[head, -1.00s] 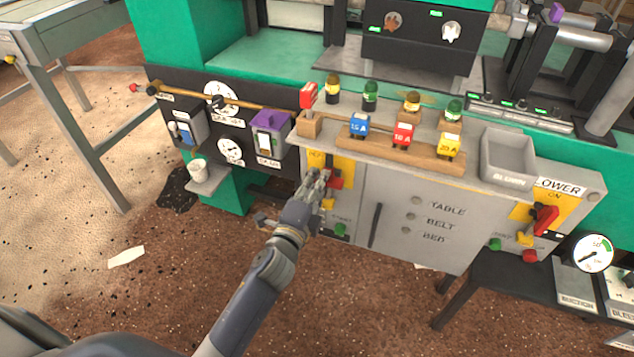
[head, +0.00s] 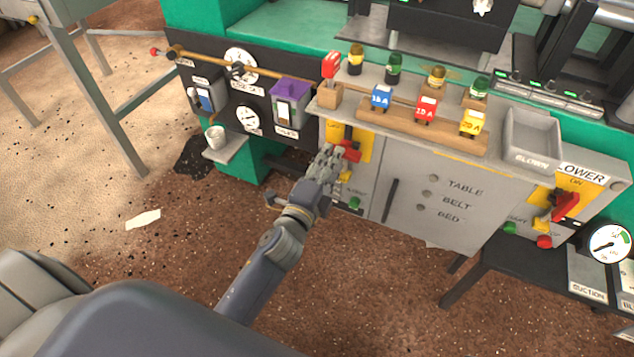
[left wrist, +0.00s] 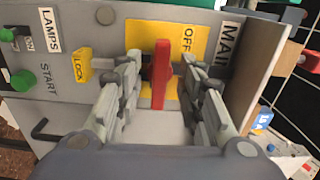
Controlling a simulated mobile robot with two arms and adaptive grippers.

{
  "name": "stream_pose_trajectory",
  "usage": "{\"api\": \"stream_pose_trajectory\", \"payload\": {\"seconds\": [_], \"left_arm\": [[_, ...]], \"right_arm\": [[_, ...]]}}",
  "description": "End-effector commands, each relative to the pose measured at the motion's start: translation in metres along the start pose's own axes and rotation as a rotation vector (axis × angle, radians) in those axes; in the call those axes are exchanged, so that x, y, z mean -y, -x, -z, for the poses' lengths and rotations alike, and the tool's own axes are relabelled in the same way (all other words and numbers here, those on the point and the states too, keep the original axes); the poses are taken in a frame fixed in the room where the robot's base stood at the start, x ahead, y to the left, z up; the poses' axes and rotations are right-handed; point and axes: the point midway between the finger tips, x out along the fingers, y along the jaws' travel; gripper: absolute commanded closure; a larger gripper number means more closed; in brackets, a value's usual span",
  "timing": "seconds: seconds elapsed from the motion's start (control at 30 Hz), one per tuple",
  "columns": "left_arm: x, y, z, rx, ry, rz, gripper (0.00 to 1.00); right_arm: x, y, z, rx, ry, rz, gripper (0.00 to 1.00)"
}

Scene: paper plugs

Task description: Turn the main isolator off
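The main isolator's red handle (left wrist: 161,75) sits on a yellow plate (left wrist: 196,45), with the words OFF and MAIN beside it in the left wrist view. In the head view the red handle (head: 351,151) shows at the upper left of the grey cabinet, partly behind my gripper. My left gripper (left wrist: 161,68) is open, with one finger on each side of the handle. Small gaps seem to show between fingers and handle; contact is hard to judge. It also shows in the head view (head: 332,160). My right gripper is not in view.
A yellow LOCK tab (left wrist: 81,65) and a green START button (left wrist: 23,83) lie beside the handle. A shelf above holds coloured fuses (head: 427,108) on a wooden block. A similar blower switch (head: 566,206) is at the right. A cup (head: 215,137) stands at left.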

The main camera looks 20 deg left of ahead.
Motion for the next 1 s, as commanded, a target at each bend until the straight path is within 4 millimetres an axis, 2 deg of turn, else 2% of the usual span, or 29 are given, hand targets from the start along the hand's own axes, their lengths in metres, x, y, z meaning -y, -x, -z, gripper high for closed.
{"api": "stream_pose_trajectory", "payload": {"seconds": [0.03, 0.3, 0.5, 0.7, 1.0], "left_arm": [[-0.002, 0.011, 0.0, 0.0, 0.002, -0.003, 0.65], [-0.002, 0.059, 0.0, 0.002, 0.002, -0.005, 0.65], [-0.001, 0.083, 0.0, 0.001, 0.001, -0.003, 0.65], [0.0, 0.093, 0.0, 0.001, 0.0, -0.001, 0.65], [0.0, 0.094, 0.0, 0.001, 0.0, -0.001, 0.65]], "right_arm": [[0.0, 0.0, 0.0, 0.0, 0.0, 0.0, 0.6], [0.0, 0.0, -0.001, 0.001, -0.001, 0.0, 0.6], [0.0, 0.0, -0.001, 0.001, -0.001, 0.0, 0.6], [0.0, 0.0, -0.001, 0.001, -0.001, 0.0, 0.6], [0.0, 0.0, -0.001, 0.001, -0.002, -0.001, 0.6]]}}
